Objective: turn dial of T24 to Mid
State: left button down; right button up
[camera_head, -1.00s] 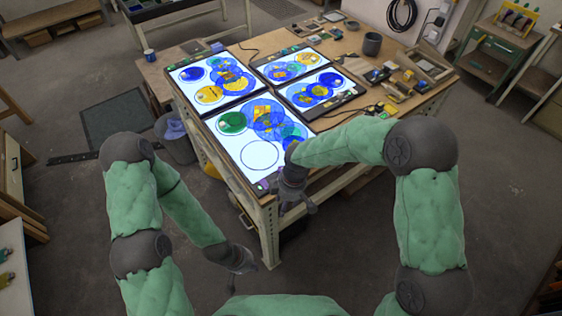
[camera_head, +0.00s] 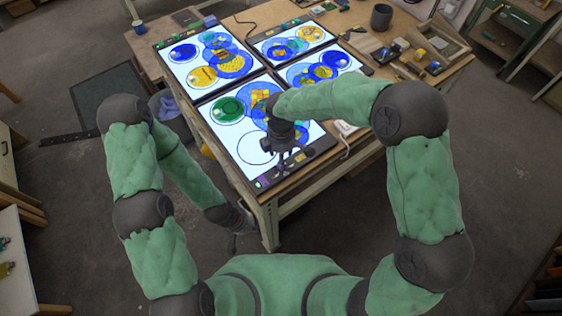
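Several glowing light panels lie on the workbench. The nearest panel (camera_head: 226,137) shows a green disc, overlapping blue discs and an empty circle outline. Small controls (camera_head: 262,183) sit on its dark front edge; they are too small to read, and I cannot tell which panel is T24 or where its dial points. My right gripper (camera_head: 292,162) is above the front right part of this panel, pointing down, its fingers apart and seemingly empty. The arm hides part of the panel. My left gripper (camera_head: 244,217) hangs low in front of the bench, away from the panels; its fingers are unclear.
Behind lie a left panel (camera_head: 186,77), a far panel (camera_head: 270,48) and a right panel (camera_head: 348,62). A dark cup (camera_head: 381,17) and an open wooden box (camera_head: 437,48) stand at the bench's right. A blue mug (camera_head: 139,27) stands at the left.

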jog(key=shift+f+b, duration=0.3)
jog(key=shift+f, duration=2.3)
grip_shut()
